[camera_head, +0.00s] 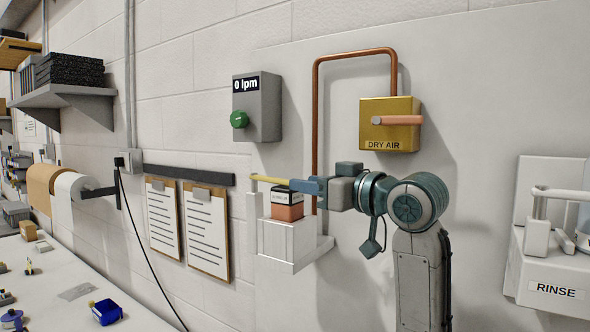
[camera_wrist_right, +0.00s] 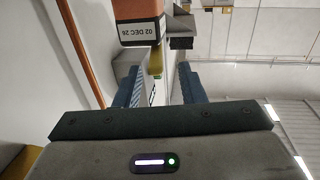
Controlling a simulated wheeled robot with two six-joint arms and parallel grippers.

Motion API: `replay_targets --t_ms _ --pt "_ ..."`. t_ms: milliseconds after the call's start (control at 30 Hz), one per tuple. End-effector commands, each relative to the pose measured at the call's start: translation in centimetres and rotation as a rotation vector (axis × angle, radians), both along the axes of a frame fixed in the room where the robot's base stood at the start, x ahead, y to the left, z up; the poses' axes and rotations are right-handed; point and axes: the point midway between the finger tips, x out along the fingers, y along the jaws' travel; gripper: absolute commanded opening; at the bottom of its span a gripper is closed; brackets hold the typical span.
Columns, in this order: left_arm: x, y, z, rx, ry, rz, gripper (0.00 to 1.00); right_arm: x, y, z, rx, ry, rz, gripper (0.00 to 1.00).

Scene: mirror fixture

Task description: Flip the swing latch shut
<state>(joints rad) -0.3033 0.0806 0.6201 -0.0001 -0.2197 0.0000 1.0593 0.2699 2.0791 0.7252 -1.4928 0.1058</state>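A white wall bracket (camera_head: 290,246) holds an orange-red block with a dark top (camera_head: 287,211). A slim yellow bar (camera_head: 268,179), which looks like the swing latch, lies nearly level above the bracket and block. My right gripper (camera_head: 303,185) points left, just above the block, with its fingers in line with the yellow bar. In the right wrist view the blue fingers (camera_wrist_right: 160,86) stand apart, and the yellow bar (camera_wrist_right: 156,62) shows beyond and between them. I cannot tell whether they touch it. The block, labelled 02 DEC 26, shows there (camera_wrist_right: 138,25). My left gripper is out of view.
A copper pipe (camera_head: 315,110) runs behind the bracket to the DRY AIR box (camera_head: 402,106) with its salmon handle. A grey 0 lpm box (camera_head: 266,107) hangs left of the pipe. The RINSE unit (camera_head: 557,273) is at right. Clipboards (camera_head: 206,230) hang at left.

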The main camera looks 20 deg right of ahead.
Motion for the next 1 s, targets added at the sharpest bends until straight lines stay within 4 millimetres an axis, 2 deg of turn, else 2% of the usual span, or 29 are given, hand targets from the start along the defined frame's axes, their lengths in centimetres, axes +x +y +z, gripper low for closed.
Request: replay_targets --t_ms 33,233,633,667,833,1000 --pt "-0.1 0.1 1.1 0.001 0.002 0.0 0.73 0.9 0.6 0.4 0.003 0.006 0.003 0.36" --pt "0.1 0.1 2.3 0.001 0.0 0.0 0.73 3.3 1.7 0.2 0.002 0.003 0.001 0.36" --pt "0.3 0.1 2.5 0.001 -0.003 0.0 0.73 4.0 2.2 0.0 0.0 0.0 -0.001 0.36" --pt "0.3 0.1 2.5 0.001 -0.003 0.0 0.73 4.0 2.2 0.0 0.0 0.0 -0.001 0.34" --pt "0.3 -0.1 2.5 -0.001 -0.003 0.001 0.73 4.0 2.1 0.0 0.0 0.0 -0.001 0.01" --pt "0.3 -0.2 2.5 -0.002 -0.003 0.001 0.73 4.0 2.1 0.0 0.0 0.0 -0.001 0.0"
